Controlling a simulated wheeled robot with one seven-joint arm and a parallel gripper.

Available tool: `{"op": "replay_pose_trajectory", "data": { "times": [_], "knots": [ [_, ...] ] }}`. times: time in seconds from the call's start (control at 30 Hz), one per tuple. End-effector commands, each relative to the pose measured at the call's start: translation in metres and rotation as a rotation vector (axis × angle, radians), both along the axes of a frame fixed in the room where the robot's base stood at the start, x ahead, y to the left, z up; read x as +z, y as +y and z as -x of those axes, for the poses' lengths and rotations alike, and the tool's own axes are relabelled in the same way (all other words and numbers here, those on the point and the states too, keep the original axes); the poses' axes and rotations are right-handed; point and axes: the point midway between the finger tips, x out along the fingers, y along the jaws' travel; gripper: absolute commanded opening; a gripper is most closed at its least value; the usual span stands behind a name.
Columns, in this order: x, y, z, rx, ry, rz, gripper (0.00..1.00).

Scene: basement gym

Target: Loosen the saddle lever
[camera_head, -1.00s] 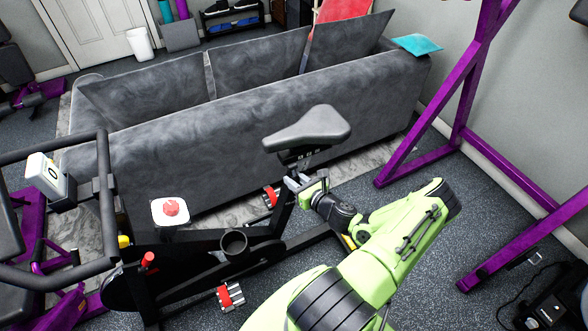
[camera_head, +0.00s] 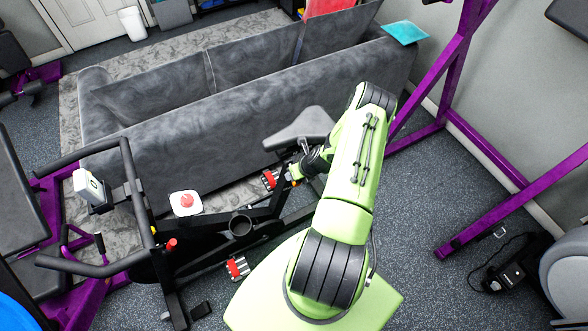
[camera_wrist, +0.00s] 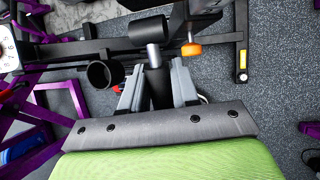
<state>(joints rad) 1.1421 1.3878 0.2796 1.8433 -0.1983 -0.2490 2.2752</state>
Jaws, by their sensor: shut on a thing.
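The exercise bike's black saddle (camera_head: 298,128) is in the middle of the head view, partly behind my arm. My gripper (camera_wrist: 157,72) is below the saddle; its grey fingers are closed on either side of a short dark bar with a silver upper part (camera_wrist: 153,57). This bar appears to be the saddle lever. A black cylinder lies just beyond its silver end. An orange knob (camera_wrist: 191,49) is to the right of the fingers, apart from them. In the head view my arm and wrist hide most of the grip, and the lever's angle cannot be told.
The bike's cup holder (camera_head: 240,225), handlebar (camera_head: 110,265) and red pedals (camera_head: 237,267) are left of my arm. A grey sofa (camera_head: 200,125) stands close behind the bike. A purple rack (camera_head: 450,85) stands at the right, with open floor before it.

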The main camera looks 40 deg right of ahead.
Motion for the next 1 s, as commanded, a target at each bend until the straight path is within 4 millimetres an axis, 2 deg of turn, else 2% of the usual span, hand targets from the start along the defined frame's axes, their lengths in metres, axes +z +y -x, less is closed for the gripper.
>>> {"op": "replay_pose_trajectory", "data": {
  "times": [0.3, 0.83, 0.87, 0.97, 1.0],
  "knots": [
    [0.0063, -0.0012, 0.0001, -0.002, 0.104, -0.028, 0.0],
    [0.0062, -0.0007, 0.0006, -0.002, 0.123, -0.036, 0.0],
    [0.0062, -0.0007, 0.0006, -0.002, 0.123, -0.036, 0.34],
    [0.0061, -0.0005, 0.0006, -0.002, 0.122, -0.037, 0.5],
    [0.006, -0.0003, 0.0006, -0.002, 0.122, -0.037, 0.51]
  ]
}}
